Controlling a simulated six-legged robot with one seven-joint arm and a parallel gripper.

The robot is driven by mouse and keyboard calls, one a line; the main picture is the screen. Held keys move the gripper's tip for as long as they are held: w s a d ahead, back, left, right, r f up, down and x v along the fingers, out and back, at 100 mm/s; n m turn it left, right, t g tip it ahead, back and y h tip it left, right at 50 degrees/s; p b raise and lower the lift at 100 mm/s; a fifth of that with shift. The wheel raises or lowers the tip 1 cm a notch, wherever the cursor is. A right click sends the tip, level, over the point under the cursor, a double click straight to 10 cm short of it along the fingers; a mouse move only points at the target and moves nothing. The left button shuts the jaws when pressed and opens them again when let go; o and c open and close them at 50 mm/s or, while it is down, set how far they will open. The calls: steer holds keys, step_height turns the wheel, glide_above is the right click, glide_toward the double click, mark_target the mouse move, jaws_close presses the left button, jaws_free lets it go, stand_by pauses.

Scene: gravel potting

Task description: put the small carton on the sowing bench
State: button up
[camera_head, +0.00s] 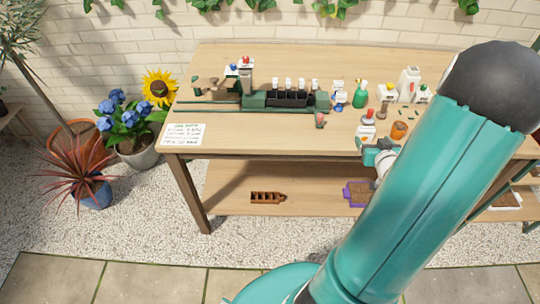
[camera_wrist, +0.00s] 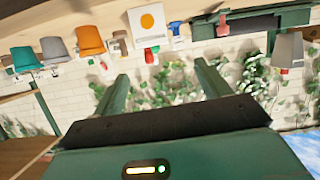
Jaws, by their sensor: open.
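In the wrist view a white box with an orange dot (camera_wrist: 147,22), seemingly the small carton, stands past the fingertips. Which thing it is in the head view I cannot tell. My gripper (camera_wrist: 160,70) is open, its two green fingers apart with nothing between them. In the head view my gripper (camera_head: 372,154) is at the front edge of the wooden bench (camera_head: 260,134), partly hidden by my teal arm. I take this bench for the sowing bench.
An orange pot (camera_head: 399,131) stands on the bench near my gripper. A green rack with black inserts (camera_head: 290,98) fills the middle back, and a written card (camera_head: 182,134) lies front left. The front middle of the top is clear. A brown tray (camera_head: 267,198) sits on the lower shelf.

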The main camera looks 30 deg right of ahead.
steer(key=w+a+r+n+g+y, duration=0.15)
steer(key=w+a+r, duration=0.25)
steer(key=a+r, duration=0.4)
steer(key=w+a+r+n+g, duration=0.15)
steer(key=w+a+r, duration=0.35)
steer(key=a, duration=0.5)
steer(key=s+a+r+n+g+y, duration=0.1)
steer(key=s+a, duration=0.3)
steer(key=a, duration=0.4)
steer(key=s+a+r+n+g+y, duration=0.1)
steer(key=s+a+r+y, duration=0.1)
steer(key=a, duration=0.6)
steer(key=s+a+r+g+y, duration=0.1)
steer(key=s+a+r+y, duration=0.1)
steer(key=s+a+r, duration=0.2)
steer(key=s+a, duration=0.3)
steer(key=a, duration=0.1)
steer(key=shift+a+n+y, duration=0.3)
steer(key=shift+n+y, duration=0.05)
steer(key=shift+n, duration=0.05)
steer(key=c, duration=0.9)
steer(key=shift+d, duration=0.2)
